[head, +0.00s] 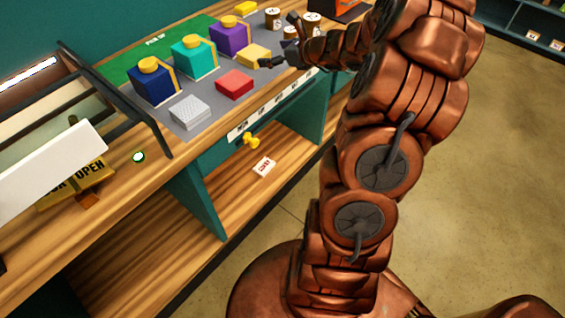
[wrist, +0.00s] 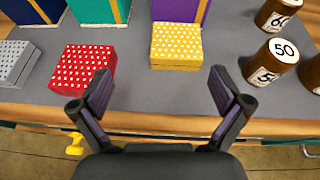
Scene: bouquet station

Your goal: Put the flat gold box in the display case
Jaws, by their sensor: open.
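The flat gold box (wrist: 176,46) with white dots lies on the grey mat (wrist: 205,100), ahead of my gripper (wrist: 162,90) and slightly right of centre in the wrist view. My gripper is open and empty, with the box beyond its fingertips and not between them. In the head view, the gold box (head: 252,56) is beside my gripper's dark fingers (head: 277,53). A dark-framed case (head: 118,98) with a light strip and pale panels stands at the left; it looks like the display case. Its inside is mostly hidden.
A flat red box (wrist: 88,66) and a grey one (wrist: 14,62) lie left of the gold box. Tall blue (head: 152,85), teal (head: 194,57) and purple (head: 229,40) boxes stand behind. Brown numbered weights (wrist: 271,63) stand at the right. An open shelf (head: 255,185) lies below.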

